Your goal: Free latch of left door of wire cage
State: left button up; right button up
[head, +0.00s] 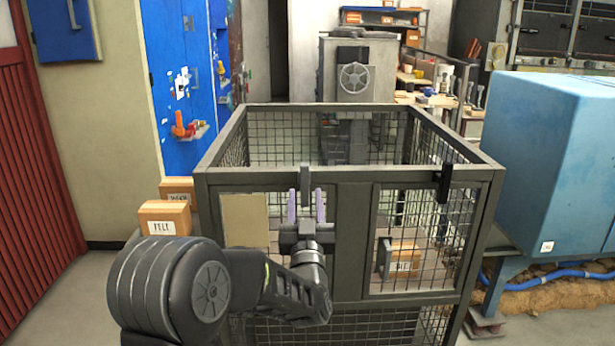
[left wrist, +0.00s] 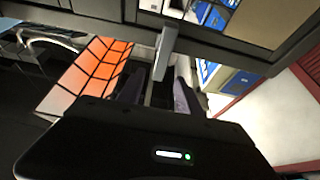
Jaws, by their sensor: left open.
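The wire cage (head: 345,240) stands in front of me with two front doors. A grey latch bar (head: 305,178) hangs upright from the top rail at the left door (head: 272,200). It also shows in the left wrist view (left wrist: 166,48). My left gripper (head: 306,205) is open, its two purple-grey fingers pointing up on either side of the latch's lower part. In the left wrist view the bar lies between the open fingers (left wrist: 157,90); I cannot tell whether they touch it. A black latch (head: 443,184) sits at the right door (head: 425,245). My right gripper is out of view.
A box (head: 403,260) is inside the cage behind the right door. Cardboard boxes (head: 165,217) stand left of the cage. A large blue cabinet (head: 555,150) stands close on the right. Bare floor lies at the left.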

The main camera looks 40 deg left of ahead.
aim_at(305, 178)
pick_arm(q)
jog(key=shift+w+a, duration=0.1)
jog(key=x, duration=0.7)
jog(key=shift+w+a+r, duration=0.1)
jog(key=shift+w+a, duration=0.05)
jog(key=shift+w, duration=0.05)
grip_shut()
dwell(0.4)
